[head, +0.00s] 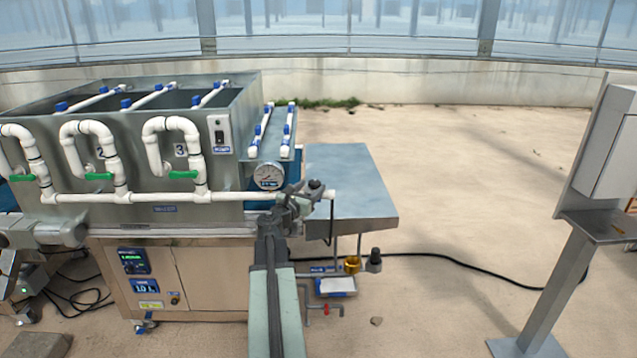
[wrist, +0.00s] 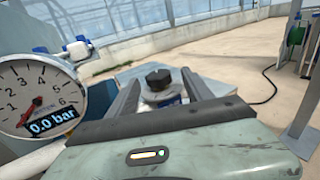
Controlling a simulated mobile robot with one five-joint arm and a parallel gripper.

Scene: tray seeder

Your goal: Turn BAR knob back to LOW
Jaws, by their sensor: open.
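The black BAR knob (wrist: 158,76) sits on a pale round fitting ahead of my gripper in the wrist view. It also shows as a small dark cap (head: 315,184) at the end of the white pipe in the head view. My gripper (wrist: 162,80) is open, with one finger on each side of the knob and fitting; I cannot tell whether either finger touches. In the head view my gripper (head: 300,192) is at the pipe's right end. The knob's setting and any LOW mark are too small to read. The pressure gauge (wrist: 40,97) reads 0.0 bar.
The metal tank (head: 155,215) with white pipes and green valve handles (head: 184,175) stands left of my arm. A grey side table (head: 345,185) lies just beyond the knob. A metal stand (head: 560,270) is at the far right.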

